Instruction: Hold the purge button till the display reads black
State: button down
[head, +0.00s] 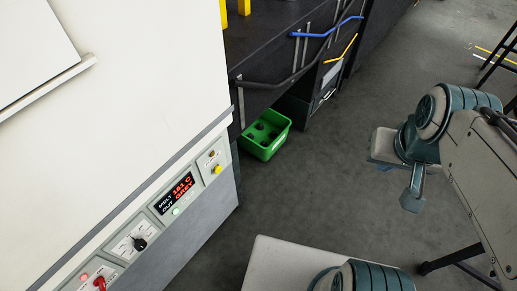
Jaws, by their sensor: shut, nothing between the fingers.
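The display (174,193) on the machine's side panel has red and white lettering on black. It reads "MELT 181 C" and "OUT GREY". A yellow round button (218,170) sits on the panel plate to its upper right, under a small amber spot. Its label is too small to read, so I cannot confirm it is the purge button. My gripper (412,200) is at the right of the view, over the floor, shut and empty. It is well apart from the panel and touches nothing that I can see.
A black knob (140,243) and a red handle (100,283) are farther down the panel. A green bin (265,134) stands on the floor beside a dark bench (262,40). Grey floor lies open between panel and arm.

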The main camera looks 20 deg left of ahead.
aim_at(218, 169)
jog(key=z, duration=1.9)
jog(key=k, duration=0.95)
jog(key=u, duration=1.8)
